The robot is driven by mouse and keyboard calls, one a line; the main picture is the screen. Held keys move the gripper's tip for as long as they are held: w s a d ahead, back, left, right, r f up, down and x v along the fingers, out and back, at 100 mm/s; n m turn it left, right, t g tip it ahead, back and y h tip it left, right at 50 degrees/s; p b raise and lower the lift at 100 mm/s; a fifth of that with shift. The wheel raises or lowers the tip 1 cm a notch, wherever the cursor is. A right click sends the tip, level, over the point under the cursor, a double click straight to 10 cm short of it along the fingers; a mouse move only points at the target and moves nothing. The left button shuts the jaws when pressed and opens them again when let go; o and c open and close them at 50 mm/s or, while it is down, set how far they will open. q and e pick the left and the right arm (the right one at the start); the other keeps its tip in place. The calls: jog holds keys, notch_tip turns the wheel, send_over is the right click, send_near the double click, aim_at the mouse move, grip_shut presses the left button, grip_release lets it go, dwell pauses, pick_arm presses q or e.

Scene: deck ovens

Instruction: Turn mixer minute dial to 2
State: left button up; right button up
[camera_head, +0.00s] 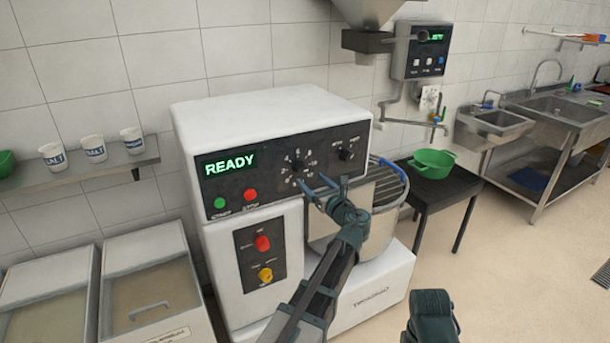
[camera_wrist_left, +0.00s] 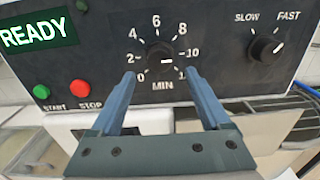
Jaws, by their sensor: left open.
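The mixer's minute dial (camera_head: 299,165) is a round black knob on the black front panel, with numbers from 0 around to 12. It also shows in the left wrist view (camera_wrist_left: 160,57), above the word MIN. A short white mark shows on the knob; which number it points to is unclear. My left gripper (camera_head: 321,181) is open and empty in front of the panel. In the left wrist view, its two fingertips (camera_wrist_left: 160,74) lie at either side just below the dial, apart from it, covering part of the low numbers' surroundings and the 12.
A SLOW/FAST knob (camera_wrist_left: 265,50) sits right of the dial. The green START (camera_head: 219,203) and red STOP (camera_head: 250,195) buttons are lower left, under the lit READY display (camera_head: 230,164). The mixer bowl (camera_head: 385,195) is at the right. Part of my right arm shows at the bottom.

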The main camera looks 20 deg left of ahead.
aim_at(303, 172)
pick_arm(q)
jog(key=shift+x, duration=2.65)
grip_shut()
